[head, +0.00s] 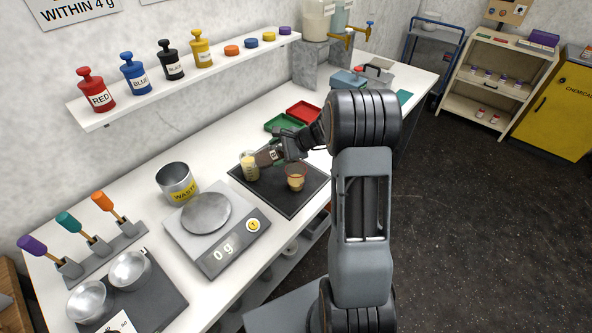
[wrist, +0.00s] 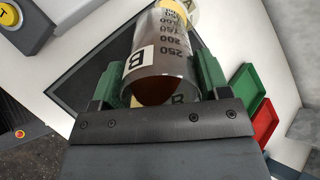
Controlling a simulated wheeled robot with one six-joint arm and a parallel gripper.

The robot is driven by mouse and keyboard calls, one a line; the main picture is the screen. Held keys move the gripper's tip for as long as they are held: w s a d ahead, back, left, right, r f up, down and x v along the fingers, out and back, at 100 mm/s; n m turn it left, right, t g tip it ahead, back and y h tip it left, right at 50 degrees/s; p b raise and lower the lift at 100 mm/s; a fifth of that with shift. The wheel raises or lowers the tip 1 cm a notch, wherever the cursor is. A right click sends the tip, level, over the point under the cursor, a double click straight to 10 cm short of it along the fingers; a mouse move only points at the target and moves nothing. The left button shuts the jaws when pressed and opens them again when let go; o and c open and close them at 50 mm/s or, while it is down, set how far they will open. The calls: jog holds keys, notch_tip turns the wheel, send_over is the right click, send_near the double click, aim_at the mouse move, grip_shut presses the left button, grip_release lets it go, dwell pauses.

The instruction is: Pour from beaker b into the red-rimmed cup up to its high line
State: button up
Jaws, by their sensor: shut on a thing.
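Beaker b (wrist: 163,50), clear with a black B label and printed marks, is held between my gripper's green fingers (wrist: 162,82). Dark red-brown contents show in its near end. In the head view beaker b (head: 266,158) is tilted well over above the dark mat, and my gripper (head: 279,152) is shut on it. The red-rimmed cup (head: 296,180) stands upright on the mat, just right of and below beaker b in the picture. Tan-orange colour shows inside the cup; its lines are too small to read. I cannot make out a stream.
Another beaker (head: 250,167) with pale yellow contents stands on the mat (head: 285,205), close to beaker b's left end. The waste can (head: 177,183) and a scale (head: 222,240) reading 0 g stand to the left. Green (head: 283,124) and red (head: 304,111) trays lie behind.

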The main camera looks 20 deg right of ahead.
jog(key=shift+f+b, duration=0.1)
jog(key=shift+b, duration=0.2)
jog(key=shift+s+d+r+t+y+b, duration=0.1)
jog(key=shift+d+r+t+y+b, duration=0.15)
jog(key=shift+t+y+b, duration=0.65)
dwell(1.2)
jog(key=shift+b, duration=0.4)
